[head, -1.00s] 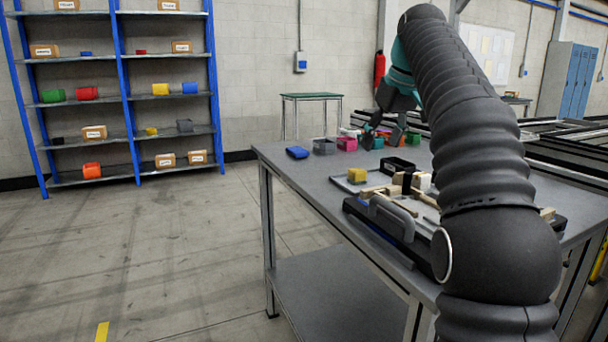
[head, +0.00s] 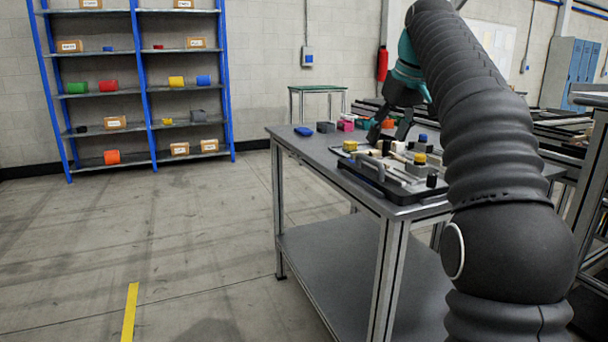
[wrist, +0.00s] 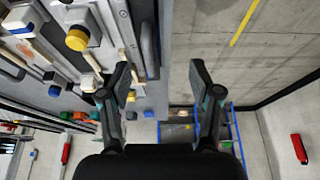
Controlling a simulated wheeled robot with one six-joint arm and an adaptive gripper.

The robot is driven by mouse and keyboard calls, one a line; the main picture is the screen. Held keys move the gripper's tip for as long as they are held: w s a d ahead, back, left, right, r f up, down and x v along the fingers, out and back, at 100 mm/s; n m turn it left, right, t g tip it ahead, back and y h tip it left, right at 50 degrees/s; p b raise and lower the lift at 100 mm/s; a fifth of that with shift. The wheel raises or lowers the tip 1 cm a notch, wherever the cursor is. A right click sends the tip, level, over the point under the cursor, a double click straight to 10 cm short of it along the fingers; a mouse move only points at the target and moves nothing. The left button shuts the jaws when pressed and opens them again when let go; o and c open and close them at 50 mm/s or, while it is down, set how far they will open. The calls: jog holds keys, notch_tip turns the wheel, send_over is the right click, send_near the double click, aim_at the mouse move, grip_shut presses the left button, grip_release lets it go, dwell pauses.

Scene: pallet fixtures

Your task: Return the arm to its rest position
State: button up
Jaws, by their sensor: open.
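My arm reaches forward over the right side of the head view, covered in a dark ribbed sleeve. My gripper (head: 388,131) hangs above the far part of the workbench (head: 345,212), pointing down. In the wrist view my gripper (wrist: 160,95) shows two dark fingers spread wide with nothing between them. The floor and the shelf rack lie beyond the gap. A pallet fixture (head: 380,185) with blocks and knobs stands on the bench near the gripper; it also fills the upper left of the wrist view (wrist: 35,65).
Small coloured bins, such as a blue one (head: 304,131), stand at the bench's far end. A blue shelf rack (head: 148,100) is at the back left. The floor (head: 200,230) left of the bench is clear. A small table (head: 317,89) stands behind.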

jog(key=s+a+f+m+h, duration=0.1)
jog(key=s+f+m, duration=0.1)
jog(key=s+f, duration=0.5)
jog(key=s+a+f+m, duration=0.1)
jog(key=s+f, duration=0.2)
jog(key=s, duration=0.8)
jog(key=s+f+m+t, duration=0.1)
jog(key=s+f, duration=1.4)
jog(key=f, duration=0.3)
jog(key=shift+d+f+m+h, duration=0.15)
jog(key=shift+f+m+h, duration=0.15)
jog(key=shift+f+h, duration=0.1)
